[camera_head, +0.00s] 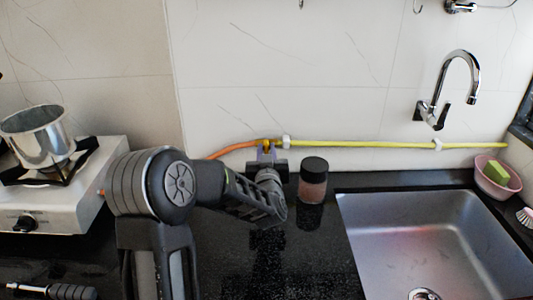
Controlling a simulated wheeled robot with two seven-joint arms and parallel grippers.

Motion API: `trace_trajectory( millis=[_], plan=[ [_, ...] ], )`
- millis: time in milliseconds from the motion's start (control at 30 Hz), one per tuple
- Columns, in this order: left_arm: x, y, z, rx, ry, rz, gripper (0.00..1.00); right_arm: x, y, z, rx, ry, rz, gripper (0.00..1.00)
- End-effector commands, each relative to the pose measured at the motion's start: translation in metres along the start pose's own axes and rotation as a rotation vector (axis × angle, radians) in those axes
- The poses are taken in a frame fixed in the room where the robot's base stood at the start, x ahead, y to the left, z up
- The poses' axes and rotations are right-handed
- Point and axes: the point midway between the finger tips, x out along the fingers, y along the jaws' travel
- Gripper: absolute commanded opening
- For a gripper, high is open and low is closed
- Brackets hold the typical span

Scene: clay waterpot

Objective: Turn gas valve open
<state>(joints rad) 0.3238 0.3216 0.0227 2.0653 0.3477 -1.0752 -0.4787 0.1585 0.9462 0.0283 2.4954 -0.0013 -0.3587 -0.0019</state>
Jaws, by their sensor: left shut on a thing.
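The gas valve (266,147) sits on the back wall, where the orange hose (232,148) meets the yellow gas pipe (370,145). A small purple-blue part shows at the valve, just above my gripper. My left gripper (267,160) reaches up to the valve from below and is shut on it. The fingers and wrist hide much of the valve, so the handle's exact angle cannot be told.
A jar with a black lid (313,180) stands close right of my gripper. A white stove (62,200) with a metal pot (37,137) is at left. A sink (440,240), faucet (447,90) and pink bowl (497,177) are at right.

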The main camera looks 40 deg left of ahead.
Motion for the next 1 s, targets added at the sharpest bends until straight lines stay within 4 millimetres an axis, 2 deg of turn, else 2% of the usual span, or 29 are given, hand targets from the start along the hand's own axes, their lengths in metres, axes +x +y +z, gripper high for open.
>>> trace_trajectory(
  millis=[367, 1000],
  plan=[
    [0.0, -0.003, 0.006, -0.242, 0.005, -0.002, 0.0, 0.044, 0.018, 0.0, -0.002, 0.0, 0.001, 0.36],
    [0.0, -0.006, 0.008, -0.846, 0.004, 0.0, 0.0, 0.128, 0.05, 0.001, 0.002, 0.0, 0.001, 0.36]
  ],
)
